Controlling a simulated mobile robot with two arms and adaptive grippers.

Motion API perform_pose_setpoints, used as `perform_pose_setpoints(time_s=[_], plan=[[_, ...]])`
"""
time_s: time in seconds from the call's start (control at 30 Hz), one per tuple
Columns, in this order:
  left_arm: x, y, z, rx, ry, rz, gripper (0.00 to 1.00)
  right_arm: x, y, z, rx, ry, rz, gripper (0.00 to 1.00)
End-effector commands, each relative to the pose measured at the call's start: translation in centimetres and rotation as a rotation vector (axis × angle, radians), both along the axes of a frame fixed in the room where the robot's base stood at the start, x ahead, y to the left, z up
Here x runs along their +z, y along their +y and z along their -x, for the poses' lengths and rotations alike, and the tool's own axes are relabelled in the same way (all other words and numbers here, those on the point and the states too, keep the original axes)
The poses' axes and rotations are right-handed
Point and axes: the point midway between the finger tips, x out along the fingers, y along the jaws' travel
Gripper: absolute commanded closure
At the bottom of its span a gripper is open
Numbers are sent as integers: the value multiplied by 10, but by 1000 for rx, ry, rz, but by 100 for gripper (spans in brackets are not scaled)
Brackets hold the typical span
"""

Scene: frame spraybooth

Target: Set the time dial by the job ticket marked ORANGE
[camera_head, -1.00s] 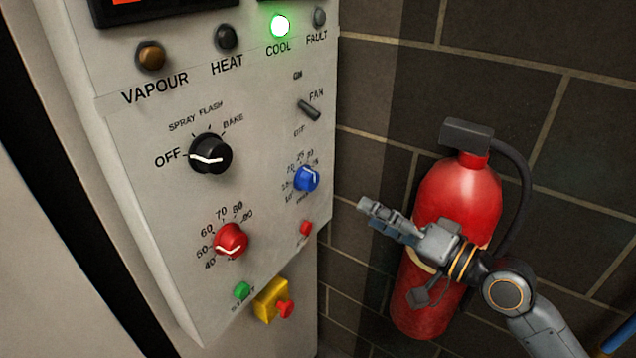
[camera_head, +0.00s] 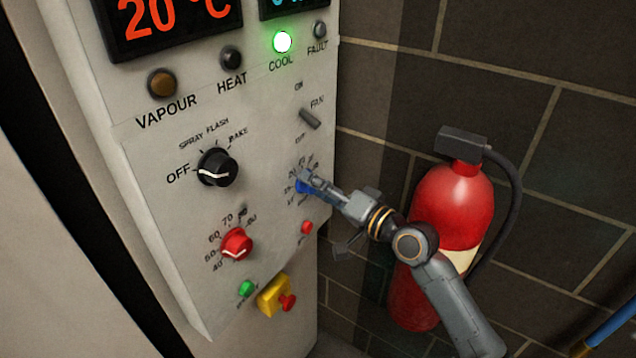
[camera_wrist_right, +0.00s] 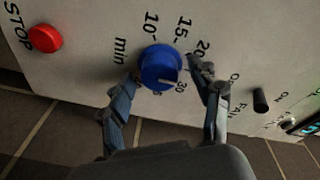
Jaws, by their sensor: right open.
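The blue time dial (camera_head: 301,187) is on the right side of the control panel, partly hidden by my right gripper (camera_head: 308,180). In the right wrist view the blue dial (camera_wrist_right: 161,66) sits between the fingers of my right gripper (camera_wrist_right: 166,90), with marks 10, 15, 20 and "min" around it. Its white pointer line is at the lower right of the knob. The gripper is open, its fingers on either side of the dial; I cannot tell if they touch it. The job ticket and my left gripper are not in view.
On the panel are a black mode knob (camera_head: 218,167) at OFF, a red temperature knob (camera_head: 236,244), a fan switch (camera_head: 310,119), a red stop button (camera_head: 307,228), a green button (camera_head: 246,288) and a yellow-based emergency button (camera_head: 274,296). A fire extinguisher (camera_head: 455,200) stands right against the brick wall.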

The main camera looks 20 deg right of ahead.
Motion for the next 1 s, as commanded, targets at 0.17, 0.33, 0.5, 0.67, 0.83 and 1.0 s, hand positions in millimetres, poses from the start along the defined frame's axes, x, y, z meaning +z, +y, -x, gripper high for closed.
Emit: perform_pose_setpoints(time_s=[0.17, 0.33, 0.5, 0.67, 0.83, 1.0], plan=[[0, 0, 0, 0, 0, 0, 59, 0, 1, -1, 0, 0, 0, 37], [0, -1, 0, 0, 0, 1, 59, 0, 1, -1, 0, 0, 0, 51], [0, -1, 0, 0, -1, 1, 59, 0, 1, -1, 0, 0, 0, 86], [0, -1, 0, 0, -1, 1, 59, -1, 0, -1, 0, -1, 2, 91], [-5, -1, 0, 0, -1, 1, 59, -2, 0, -1, -1, -18, 25, 91], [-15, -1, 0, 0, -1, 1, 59, -4, 0, -1, 1, -69, 90, 91]])
